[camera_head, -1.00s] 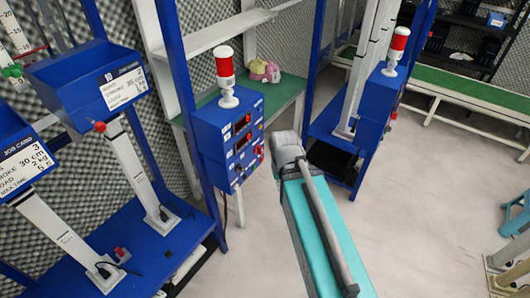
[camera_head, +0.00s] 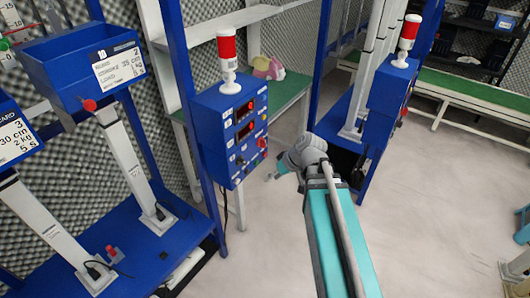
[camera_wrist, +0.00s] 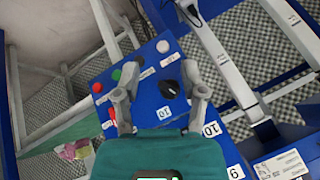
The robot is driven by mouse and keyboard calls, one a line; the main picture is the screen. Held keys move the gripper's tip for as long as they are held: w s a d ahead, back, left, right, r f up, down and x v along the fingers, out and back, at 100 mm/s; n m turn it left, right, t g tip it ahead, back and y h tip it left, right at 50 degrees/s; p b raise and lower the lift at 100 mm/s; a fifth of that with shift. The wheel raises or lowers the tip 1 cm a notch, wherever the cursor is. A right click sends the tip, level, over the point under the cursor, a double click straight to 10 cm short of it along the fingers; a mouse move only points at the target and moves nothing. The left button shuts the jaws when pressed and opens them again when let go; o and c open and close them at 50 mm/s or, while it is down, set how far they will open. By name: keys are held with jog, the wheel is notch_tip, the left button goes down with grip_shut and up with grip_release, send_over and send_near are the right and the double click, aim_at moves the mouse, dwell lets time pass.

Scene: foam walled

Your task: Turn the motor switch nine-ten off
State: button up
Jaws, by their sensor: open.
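The blue control box (camera_head: 213,135) hangs on a blue post, with red displays and a column of knobs and buttons on its face. In the wrist view its panel (camera_wrist: 145,75) shows a black knob (camera_wrist: 168,88), a red button (camera_wrist: 97,87), a green button (camera_wrist: 116,74) and grey buttons. The small label by the black knob is not readable enough to confirm nine-ten. My gripper (camera_wrist: 160,97) is open, with its fingers apart on either side of the black knob in the picture. Contact cannot be told. In the head view, my arm hides most of the gripper.
A red and white lamp (camera_head: 227,55) stands on the box. A green-topped table (camera_head: 285,95) with a pink and yellow object (camera_head: 268,68) is behind it. Blue test stands (camera_head: 80,75) fill the left. A second blue box (camera_head: 390,95) is at right. Open floor lies at lower right.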

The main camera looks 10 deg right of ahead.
jog(key=w+d+f+n+t+y+b, duration=0.3)
jog(key=w+t+y+b, duration=0.1)
jog(key=w+b, duration=0.4)
jog(key=n+t+y+b, duration=0.1)
jog(key=t+y+b, duration=0.1)
jog(key=t+b, duration=0.45)
send_near(265, 142)
jog(key=s+d+g+b, duration=0.1)
jog(key=s+d, duration=0.1)
jog(key=shift+s+d+t, duration=0.1)
jog(key=shift+d+t, duration=0.15)
jog(key=shift+d, duration=0.3)
jog(key=shift+a+f, duration=0.1)
jog(key=shift+x, duration=6.85)
jog(key=shift+c, duration=0.2)
grip_shut()
